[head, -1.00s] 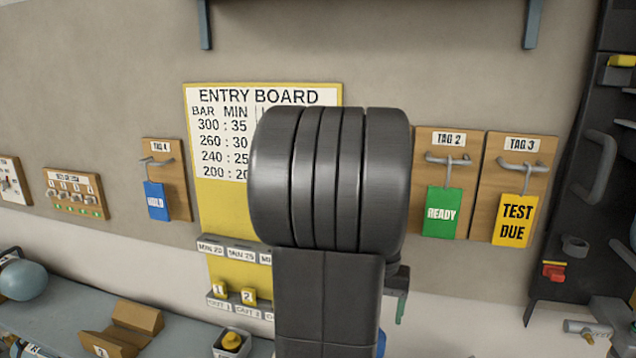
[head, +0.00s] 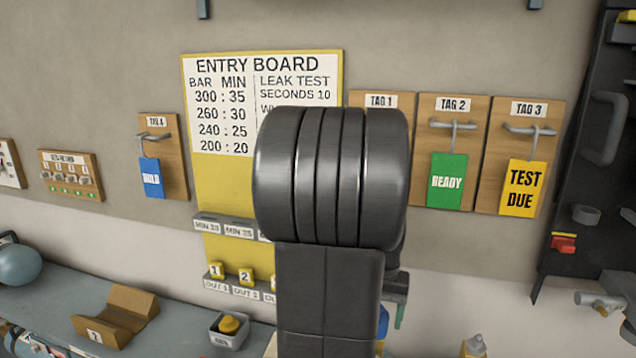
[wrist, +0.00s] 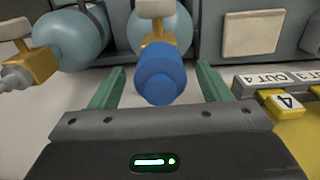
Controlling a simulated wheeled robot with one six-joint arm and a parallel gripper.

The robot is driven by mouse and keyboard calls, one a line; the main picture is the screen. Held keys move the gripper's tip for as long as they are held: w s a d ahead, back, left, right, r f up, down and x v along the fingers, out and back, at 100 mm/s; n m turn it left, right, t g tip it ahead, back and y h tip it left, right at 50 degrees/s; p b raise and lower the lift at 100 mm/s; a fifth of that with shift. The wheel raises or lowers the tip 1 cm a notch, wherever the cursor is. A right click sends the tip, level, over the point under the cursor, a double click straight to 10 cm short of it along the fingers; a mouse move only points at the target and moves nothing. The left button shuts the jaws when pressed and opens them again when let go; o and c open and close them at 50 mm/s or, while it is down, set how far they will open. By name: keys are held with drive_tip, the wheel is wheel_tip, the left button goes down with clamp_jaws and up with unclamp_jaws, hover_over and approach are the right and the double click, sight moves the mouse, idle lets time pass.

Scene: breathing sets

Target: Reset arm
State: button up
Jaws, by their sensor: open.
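My gripper (wrist: 161,70) shows in the wrist view with its two green fingers apart. A blue rounded cylindrical piece (wrist: 160,78) appears between the fingers, with a visible gap on each side. I cannot tell its depth relative to the fingertips. In the head view, my dark arm stands upright in the middle and hides most of my gripper. Only a green finger (head: 400,316) and a bit of blue (head: 383,322) show at its right edge.
The entry board (head: 222,190) is partly behind my arm. Tag boards (head: 485,150) hang on the wall to the right. The bench (head: 50,290) holds a wooden cradle (head: 118,315) and a grey box (head: 228,335) with a yellow knob. Pale-blue cylinders (wrist: 75,42) show in the wrist view.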

drive_tip(key=shift+r+p, duration=3)
drive_tip(key=shift+r, duration=1.2)
drive_tip(key=shift+r, duration=0.1)
